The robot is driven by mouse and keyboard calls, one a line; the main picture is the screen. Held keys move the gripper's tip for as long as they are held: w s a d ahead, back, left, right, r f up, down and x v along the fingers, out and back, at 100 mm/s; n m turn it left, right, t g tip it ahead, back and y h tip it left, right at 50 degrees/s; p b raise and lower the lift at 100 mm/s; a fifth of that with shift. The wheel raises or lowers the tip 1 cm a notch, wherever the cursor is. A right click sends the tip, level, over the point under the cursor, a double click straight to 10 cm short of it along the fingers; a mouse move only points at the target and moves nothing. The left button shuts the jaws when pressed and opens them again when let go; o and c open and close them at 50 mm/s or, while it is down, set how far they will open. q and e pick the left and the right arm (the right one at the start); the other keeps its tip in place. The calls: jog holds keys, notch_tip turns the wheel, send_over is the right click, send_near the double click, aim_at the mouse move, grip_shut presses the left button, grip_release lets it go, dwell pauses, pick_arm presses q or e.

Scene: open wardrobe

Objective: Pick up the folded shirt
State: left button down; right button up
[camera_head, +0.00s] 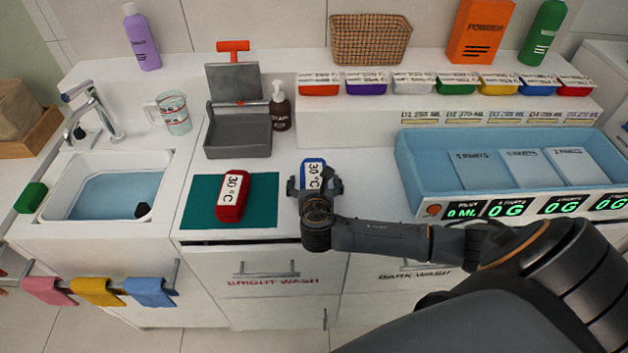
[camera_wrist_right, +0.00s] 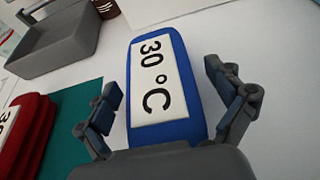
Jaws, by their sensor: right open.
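A blue folded shirt (camera_head: 312,162) with a white "30 °C" label lies on the white counter in the head view. In the right wrist view the blue shirt (camera_wrist_right: 190,62) extends between the fingers, with a gap on both sides. My right gripper (camera_head: 314,188) is open over its near end, which it partly hides. A red folded shirt (camera_head: 231,203) with the same kind of label lies on a teal mat (camera_head: 265,205) to the left. Its edge shows in the right wrist view (camera_wrist_right: 28,138). My left gripper is not in view.
A grey bin (camera_head: 237,146) and a brown pump bottle (camera_head: 280,108) stand behind. A light blue tray (camera_head: 412,165) with several labelled packets is to the right. A sink (camera_head: 60,205) is at left. Several coloured containers line the back ledge.

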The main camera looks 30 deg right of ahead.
jog(key=c, duration=1.3)
jog(key=shift+o, duration=0.2)
jog(key=shift+r, duration=0.4)
jog(key=r, duration=0.2)
jog(key=shift+a+r, duration=0.25)
jog(key=shift+r, duration=0.15)
jog(key=s+a+r, duration=0.1)
jog(key=r, duration=0.1)
jog(key=s+a+r, duration=0.1)
jog(key=r, duration=0.1)
jog(key=s+a+r, duration=0.1)
jog(key=a+r, duration=0.1)
jog(key=shift+s+a+b, duration=0.1)
jog(key=shift+s+b, duration=0.05)
jog(key=shift+b, duration=0.15)
jog(key=shift+s+a+r, duration=0.6)
jog(key=shift+s+a, duration=0.25)
jog(key=shift+a, duration=0.25)
jog(key=shift+s+a+r, duration=0.55)
jog(key=shift+s+a, duration=0.25)
jog(key=shift+a, duration=0.3)
jog(key=shift+s+a+r, duration=0.6)
jog(key=shift+s+a, duration=0.25)
jog(key=shift+a, duration=0.25)
